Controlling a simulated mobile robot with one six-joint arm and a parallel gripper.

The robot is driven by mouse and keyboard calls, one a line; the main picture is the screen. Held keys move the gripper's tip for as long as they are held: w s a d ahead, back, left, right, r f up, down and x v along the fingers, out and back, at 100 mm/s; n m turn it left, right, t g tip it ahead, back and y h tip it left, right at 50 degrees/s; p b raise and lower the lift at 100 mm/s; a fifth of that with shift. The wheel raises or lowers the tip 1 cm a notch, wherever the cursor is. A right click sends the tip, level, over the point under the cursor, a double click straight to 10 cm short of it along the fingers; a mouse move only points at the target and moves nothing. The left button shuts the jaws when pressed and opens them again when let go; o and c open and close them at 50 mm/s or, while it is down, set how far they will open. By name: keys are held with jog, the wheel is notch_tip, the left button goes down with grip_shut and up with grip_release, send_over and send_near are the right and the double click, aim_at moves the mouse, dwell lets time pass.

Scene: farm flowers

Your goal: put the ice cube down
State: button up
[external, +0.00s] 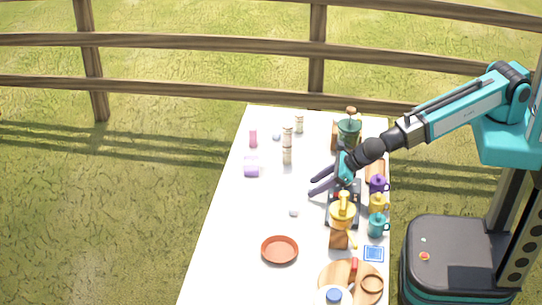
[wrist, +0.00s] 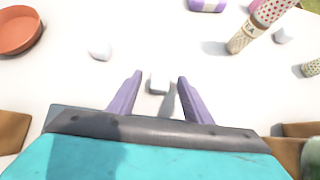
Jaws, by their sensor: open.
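A small pale grey ice cube (wrist: 159,82) sits between the fingertips of my gripper (wrist: 160,79) in the wrist view. The fingers are apart, with a gap on each side of the cube, and neither finger touches it. The cube appears to rest on the white table (external: 232,225). In the external view my open gripper (external: 312,188) is low over the middle of the table, and I cannot make out the cube between its purple fingers. A second whitish lump (wrist: 100,49) lies apart, left of the gripper in the wrist view. It also shows in the external view (external: 294,212).
A red-brown dish (external: 280,250) stands toward the front. Several mugs, including a purple mug (external: 378,184), line the right edge. Patterned shakers (external: 287,155), a pink jar (external: 253,137) and a purple item (external: 251,166) stand behind. The table's left front is clear.

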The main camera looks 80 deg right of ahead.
dwell(0.5)
grip_shut()
notch_tip(320, 180, up, 10)
jog(key=b, duration=0.2)
dwell(0.9)
dwell(0.5)
